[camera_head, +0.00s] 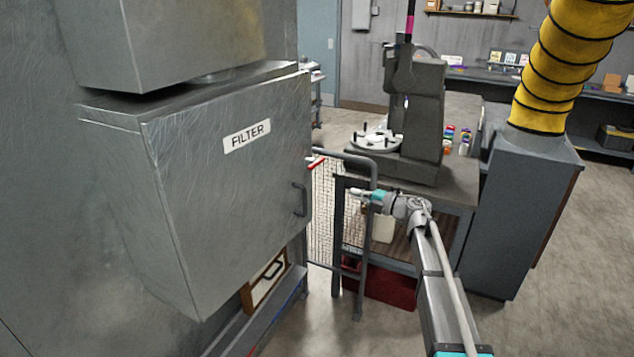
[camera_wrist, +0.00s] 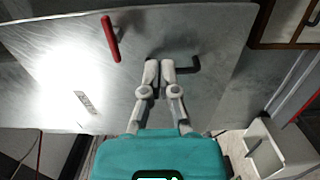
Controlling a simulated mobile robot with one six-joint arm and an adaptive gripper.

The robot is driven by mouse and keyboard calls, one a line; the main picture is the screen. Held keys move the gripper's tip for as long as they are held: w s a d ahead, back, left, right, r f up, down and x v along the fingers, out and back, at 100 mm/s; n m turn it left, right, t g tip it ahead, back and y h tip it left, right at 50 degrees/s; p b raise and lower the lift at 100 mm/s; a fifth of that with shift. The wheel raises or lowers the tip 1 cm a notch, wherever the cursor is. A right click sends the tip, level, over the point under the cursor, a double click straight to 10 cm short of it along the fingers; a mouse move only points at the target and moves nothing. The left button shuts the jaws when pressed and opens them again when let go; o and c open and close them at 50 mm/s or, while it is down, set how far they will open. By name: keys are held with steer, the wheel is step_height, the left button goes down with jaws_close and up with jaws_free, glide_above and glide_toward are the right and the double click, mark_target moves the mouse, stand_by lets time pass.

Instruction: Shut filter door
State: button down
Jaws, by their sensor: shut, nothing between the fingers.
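The grey metal filter door (camera_head: 225,180), with a white FILTER label (camera_head: 247,136), fills the front of a cabinet box at the left. A dark handle (camera_head: 300,199) sits near its right edge, and a red lever (camera_head: 317,163) sticks out just beyond that edge. I cannot tell whether the door is fully against its frame. My gripper (camera_head: 354,193) is right of the door, pointing left. In the wrist view its closed, empty fingers (camera_wrist: 166,65) overlap the door panel (camera_wrist: 215,45), beside the dark handle (camera_wrist: 190,66) and below the red lever (camera_wrist: 111,40). Contact is unclear.
A mesh rail (camera_head: 328,210) stands right of the door. Behind it is a bench (camera_head: 460,175) with a grey machine (camera_head: 425,130). A grey cabinet with a yellow hose (camera_head: 555,70) is further right. Open floor (camera_head: 585,250) lies at the far right.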

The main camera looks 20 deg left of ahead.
steer(key=shift+w+a, duration=0.1)
steer(key=a, duration=0.4)
steer(key=w+a, duration=0.1)
steer(key=a, duration=0.4)
steer(key=w+a, duration=0.1)
steer(key=a, duration=0.3)
steer(key=shift+w+a, duration=0.25)
steer(key=shift+a, duration=0.05)
steer(key=w+a+n+g, duration=0.1)
steer(key=a+g, duration=0.1)
steer(key=a, duration=0.4)
steer(key=shift+r, duration=0.25)
steer(key=shift+w+a, duration=0.15)
steer(key=shift+a, duration=0.05)
steer(key=shift+d, duration=0.15)
glide_toward(311, 179)
steer(key=shift+w+d+r, duration=0.1)
steer(key=shift+w+d, duration=0.05)
steer(key=shift+d, duration=0.3)
